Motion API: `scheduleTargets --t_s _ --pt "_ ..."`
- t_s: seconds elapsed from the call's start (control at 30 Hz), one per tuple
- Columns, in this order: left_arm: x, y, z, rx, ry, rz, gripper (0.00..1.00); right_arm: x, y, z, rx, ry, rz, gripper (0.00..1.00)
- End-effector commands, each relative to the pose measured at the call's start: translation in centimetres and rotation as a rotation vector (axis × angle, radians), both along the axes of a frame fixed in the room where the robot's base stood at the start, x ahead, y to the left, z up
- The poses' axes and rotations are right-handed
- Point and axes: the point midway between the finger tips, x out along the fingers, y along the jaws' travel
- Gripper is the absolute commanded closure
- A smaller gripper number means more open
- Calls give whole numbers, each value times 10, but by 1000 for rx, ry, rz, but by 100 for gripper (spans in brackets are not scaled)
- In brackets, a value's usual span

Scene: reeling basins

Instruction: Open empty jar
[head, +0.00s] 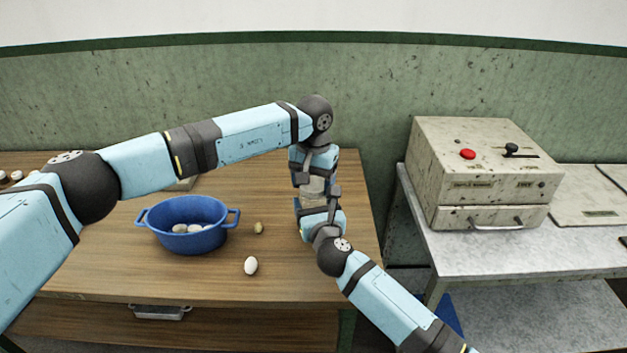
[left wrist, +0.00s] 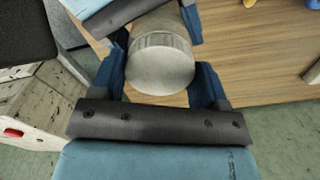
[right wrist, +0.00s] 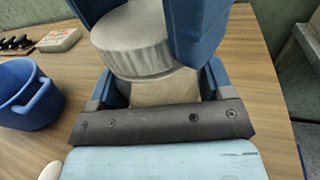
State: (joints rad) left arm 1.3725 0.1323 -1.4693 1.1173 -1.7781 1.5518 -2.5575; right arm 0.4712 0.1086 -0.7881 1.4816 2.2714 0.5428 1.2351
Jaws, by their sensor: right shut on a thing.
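The jar (head: 312,187) is a pale, whitish-grey cylinder near the right end of the wooden table, between my two grippers. Its ribbed round lid (left wrist: 160,62) is on it; the right wrist view shows the lid (right wrist: 135,42) above the jar body. My right gripper (right wrist: 165,88) is shut on the jar body from the front. My left gripper (left wrist: 158,80) reaches from above, its fingers on both sides of the lid and looking open, with little gap. Whether they touch the lid is hard to see. The jar's inside is hidden.
A blue two-handled pot (head: 187,226) holding whitish cocoons stands to the left. A white cocoon (head: 251,265) and a yellowish one (head: 258,228) lie on the wooden table (head: 120,270). A worn box machine (head: 485,170) with a red button stands on a separate bench at right.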

Motion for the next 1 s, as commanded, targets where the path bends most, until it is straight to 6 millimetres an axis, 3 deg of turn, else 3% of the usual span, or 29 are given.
scheduleTargets --t_s 0.03,0.1,0.33,0.43,1.0 --pt "0 0 0 0 0 0 46 0 0 0 0 0 0 93" --pt "0 0 0 0 0 0 61 0 0 0 0 1 0 93" --pt "0 0 0 0 0 17 62 0 0 0 0 1 0 93" --pt "0 0 1 0 -1 112 62 0 0 0 0 1 0 93" --pt "0 0 2 0 -3 1332 62 0 0 -1 0 1 0 93"
